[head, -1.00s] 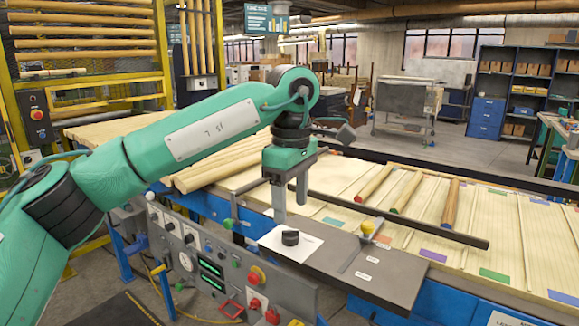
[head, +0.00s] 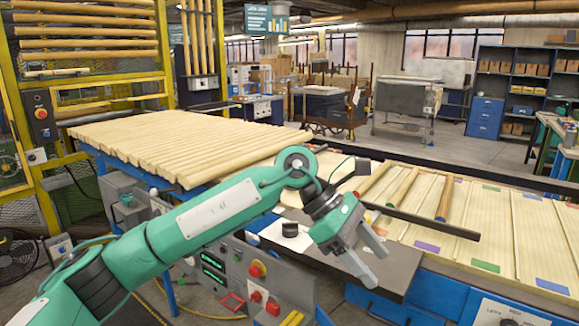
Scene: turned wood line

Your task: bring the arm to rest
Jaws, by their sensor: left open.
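My left gripper (head: 374,265) is open, with nothing between its two grey fingers. It points down and to the right above the dark grey plate (head: 325,262) at the front of the line. My green left arm reaches in from the lower left, in front of the control panel. A small black round piece (head: 290,230) sits on a white sheet on the plate, left of the gripper and apart from it. My right gripper is not in view.
The control panel (head: 228,262) with red and yellow buttons is close below my arm. Pale wooden rods (head: 180,140) lie side by side behind it. Several coloured-end rods (head: 403,187) lie on the slatted bed to the right, with a dark bar (head: 435,224) across their near ends.

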